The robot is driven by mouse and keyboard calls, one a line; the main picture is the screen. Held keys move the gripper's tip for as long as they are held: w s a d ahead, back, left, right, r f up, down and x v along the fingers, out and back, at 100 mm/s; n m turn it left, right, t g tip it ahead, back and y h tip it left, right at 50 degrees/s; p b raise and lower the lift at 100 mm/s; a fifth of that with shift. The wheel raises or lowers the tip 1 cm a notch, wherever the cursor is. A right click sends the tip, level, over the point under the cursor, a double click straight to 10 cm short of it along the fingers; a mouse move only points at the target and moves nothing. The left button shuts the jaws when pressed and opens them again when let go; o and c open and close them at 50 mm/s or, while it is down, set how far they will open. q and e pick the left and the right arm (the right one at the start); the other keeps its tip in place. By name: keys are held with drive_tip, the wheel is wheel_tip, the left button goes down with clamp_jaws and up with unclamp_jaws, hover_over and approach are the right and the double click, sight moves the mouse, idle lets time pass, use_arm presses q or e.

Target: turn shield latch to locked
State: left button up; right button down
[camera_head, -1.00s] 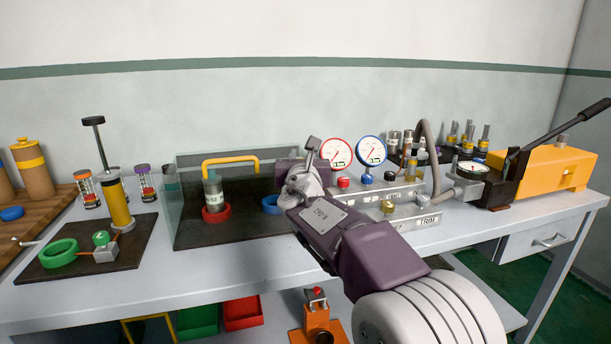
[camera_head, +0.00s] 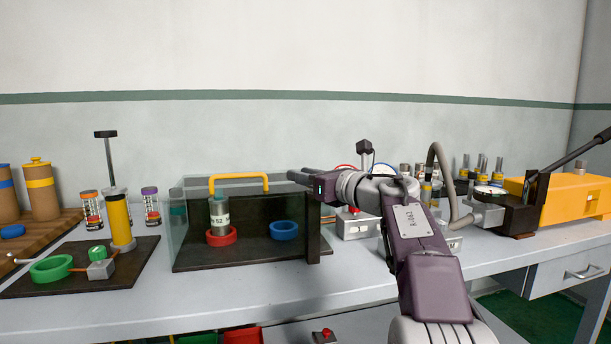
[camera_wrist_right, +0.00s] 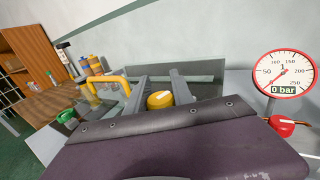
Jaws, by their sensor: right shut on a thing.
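The shield (camera_head: 180,232) is a clear box with a yellow handle (camera_head: 238,176), standing on a dark base on the bench. It encloses a metal cylinder (camera_head: 219,211) in a red ring (camera_head: 222,237) and an empty blue ring (camera_head: 284,231). My right gripper (camera_head: 298,175) reaches in from the right at the top of the shield's right end. In the right wrist view its fingers (camera_wrist_right: 163,82) close on a yellow round knob (camera_wrist_right: 160,99), which looks like the shield latch. The head view hides this knob. My left gripper is out of view.
A red-rimmed gauge (camera_wrist_right: 284,77) reading 0 bar stands right of the gripper in the wrist view. A grey hose (camera_head: 434,165) and an orange pump (camera_head: 570,200) are further right. A green ring (camera_head: 51,269) and yellow cylinder (camera_head: 120,222) stand left.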

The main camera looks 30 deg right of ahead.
drive_tip(key=shift+y, duration=0.3)
drive_tip(key=c, duration=1.1)
unclamp_jaws()
drive_tip(key=shift+a, duration=0.1)
